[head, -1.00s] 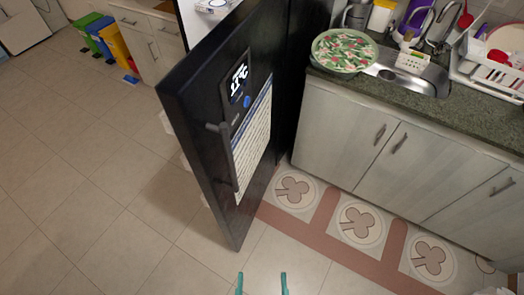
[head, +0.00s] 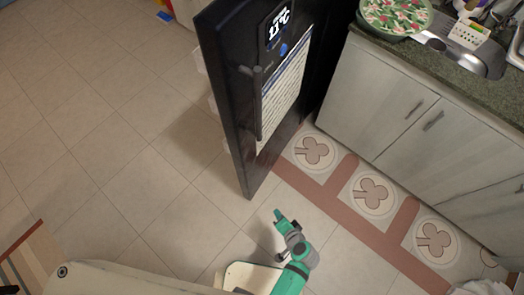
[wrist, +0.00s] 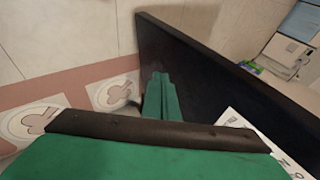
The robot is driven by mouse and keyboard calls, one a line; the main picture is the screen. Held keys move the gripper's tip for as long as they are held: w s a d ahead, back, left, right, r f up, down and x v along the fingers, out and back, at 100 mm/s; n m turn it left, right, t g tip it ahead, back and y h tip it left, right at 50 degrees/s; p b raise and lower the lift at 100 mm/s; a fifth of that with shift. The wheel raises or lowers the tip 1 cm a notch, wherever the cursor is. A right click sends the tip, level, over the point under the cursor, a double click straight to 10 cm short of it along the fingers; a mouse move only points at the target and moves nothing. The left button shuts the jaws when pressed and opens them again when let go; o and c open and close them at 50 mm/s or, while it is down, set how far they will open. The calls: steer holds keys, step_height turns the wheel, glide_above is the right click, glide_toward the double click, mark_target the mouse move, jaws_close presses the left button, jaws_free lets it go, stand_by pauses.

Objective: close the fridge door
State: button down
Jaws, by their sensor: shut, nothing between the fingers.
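The black fridge door (head: 235,110) stands open in the head view, swung out over the floor. Its face carries a lit display (head: 277,22), a vertical dark handle (head: 258,103) and a printed sheet (head: 285,75). My green gripper (head: 279,214) is low in front of the door, just right of its bottom corner. In the wrist view, my gripper's fingers (wrist: 160,78) are together and empty, overlapping the dark door (wrist: 200,65) near its edge. I cannot tell whether they touch it.
A counter with light cabinets (head: 375,95) stands right of the door, with a bowl (head: 395,15) and sink (head: 455,50) on top. Patterned tiles (head: 370,193) line the floor before it. Open tiled floor (head: 110,140) lies to the left.

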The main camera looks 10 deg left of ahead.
steer(key=w+r+y, duration=0.1)
steer(key=w+y, duration=0.2)
steer(key=w, duration=0.2)
steer(key=n+y, duration=0.3)
steer(key=y, duration=0.6)
glide_toward(254, 147)
steer(key=shift+g, duration=0.4)
steer(key=x, duration=0.6)
steer(key=shift+w+a+r, duration=0.1)
steer(key=shift+a+r, duration=0.1)
steer(key=shift+r, duration=0.05)
